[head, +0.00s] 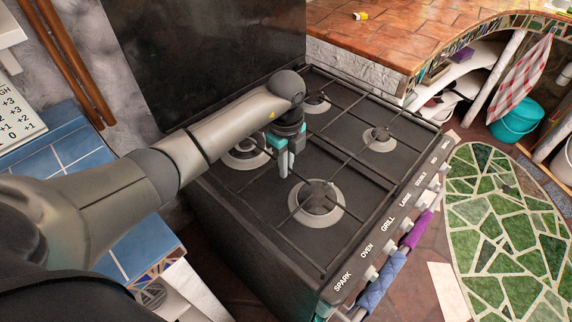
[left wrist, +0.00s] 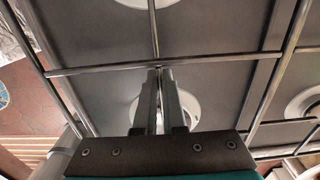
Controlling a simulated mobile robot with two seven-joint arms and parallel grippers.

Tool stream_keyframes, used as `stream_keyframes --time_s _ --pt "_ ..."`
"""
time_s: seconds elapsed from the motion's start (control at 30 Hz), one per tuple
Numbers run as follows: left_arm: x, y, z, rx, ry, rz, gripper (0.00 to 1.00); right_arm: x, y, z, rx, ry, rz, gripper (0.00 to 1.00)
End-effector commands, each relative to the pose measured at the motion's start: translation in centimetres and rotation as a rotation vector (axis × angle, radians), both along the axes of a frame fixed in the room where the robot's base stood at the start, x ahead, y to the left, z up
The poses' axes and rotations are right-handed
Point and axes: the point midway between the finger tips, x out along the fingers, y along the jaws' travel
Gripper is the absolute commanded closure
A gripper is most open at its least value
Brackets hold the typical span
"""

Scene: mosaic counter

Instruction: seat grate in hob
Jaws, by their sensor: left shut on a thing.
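The hob (head: 240,186) is the dark top of a black cooker, with several round burners. The grate (head: 375,98) is a frame of thin dark bars spread over the hob. My left gripper (head: 284,172) points down over the left-middle part of the hob, behind the front burner (head: 318,202). In the left wrist view, my gripper's fingers (left wrist: 160,72) are shut on a grate bar (left wrist: 220,61) close to where two bars cross. I cannot tell whether the grate's feet rest fully on the hob. My right gripper is not in view.
A dark upright panel (head: 200,50) stands behind the hob. Knobs and a rail with cloths (head: 385,280) line the cooker's front.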

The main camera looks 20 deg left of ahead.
Motion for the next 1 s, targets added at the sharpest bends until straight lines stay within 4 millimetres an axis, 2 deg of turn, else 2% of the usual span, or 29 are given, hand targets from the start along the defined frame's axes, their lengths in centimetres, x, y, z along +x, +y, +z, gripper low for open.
stream_keyframes --time_s 0.93,1.0 --pt "0.2 0.0 -1.0 -0.001 -0.005 0.0 1.0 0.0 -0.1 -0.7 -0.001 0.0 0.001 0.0" --pt "0.2 0.0 -1.0 -0.001 -0.005 0.0 0.87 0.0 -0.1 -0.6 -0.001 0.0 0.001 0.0"
